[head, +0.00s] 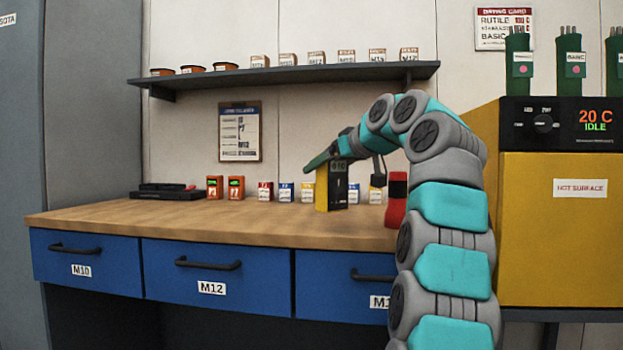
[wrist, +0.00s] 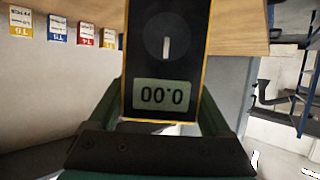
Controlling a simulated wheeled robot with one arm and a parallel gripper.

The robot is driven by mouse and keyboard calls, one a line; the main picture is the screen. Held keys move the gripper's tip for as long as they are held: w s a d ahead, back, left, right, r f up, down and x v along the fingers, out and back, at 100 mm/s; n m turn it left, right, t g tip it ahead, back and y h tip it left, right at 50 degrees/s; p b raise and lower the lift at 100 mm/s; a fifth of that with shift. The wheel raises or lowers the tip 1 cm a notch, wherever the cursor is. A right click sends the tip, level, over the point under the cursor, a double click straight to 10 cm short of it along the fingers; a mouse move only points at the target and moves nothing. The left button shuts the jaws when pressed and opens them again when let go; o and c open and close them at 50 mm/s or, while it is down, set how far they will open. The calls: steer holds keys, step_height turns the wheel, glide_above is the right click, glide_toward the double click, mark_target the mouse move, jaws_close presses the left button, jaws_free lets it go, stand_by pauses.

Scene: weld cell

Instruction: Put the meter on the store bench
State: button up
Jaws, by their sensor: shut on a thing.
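The meter (head: 331,188) is a yellow box with a dark face, upright at the wooden store bench (head: 200,222). I cannot tell whether its base touches the bench top. In the wrist view the meter (wrist: 165,62) fills the upper middle, upside down, with a dial and a display reading 0.00. My gripper (head: 333,160) is shut on the meter at its upper part. In the wrist view its dark green fingers lie on both sides of the meter. The bench top also shows there, at the top edge (wrist: 235,35).
Several small labelled boxes (head: 265,191) and two orange items (head: 236,187) line the bench's back. A black tray (head: 165,191) lies at left. A red cylinder (head: 396,200) stands right of the meter. A shelf (head: 290,75) hangs above. The bench's front left is clear.

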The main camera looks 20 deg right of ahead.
mark_target(344, 164)
steer(key=shift+w+f+b, duration=0.15)
steer(key=shift+w+f, duration=0.6)
steer(key=shift+w, duration=0.45)
steer(key=shift+w+f+b, duration=0.1)
steer(key=shift+w+f, duration=0.7)
steer(key=shift+w, duration=0.35)
steer(key=shift+w+f+b, duration=0.15)
steer(key=shift+w+f, duration=0.6)
steer(key=shift+w, duration=0.45)
steer(key=o, duration=1.5)
steer(key=shift+r, duration=0.1)
steer(key=v, duration=1.2)
steer(key=shift+r, duration=0.25)
steer(key=shift+d, duration=0.1)
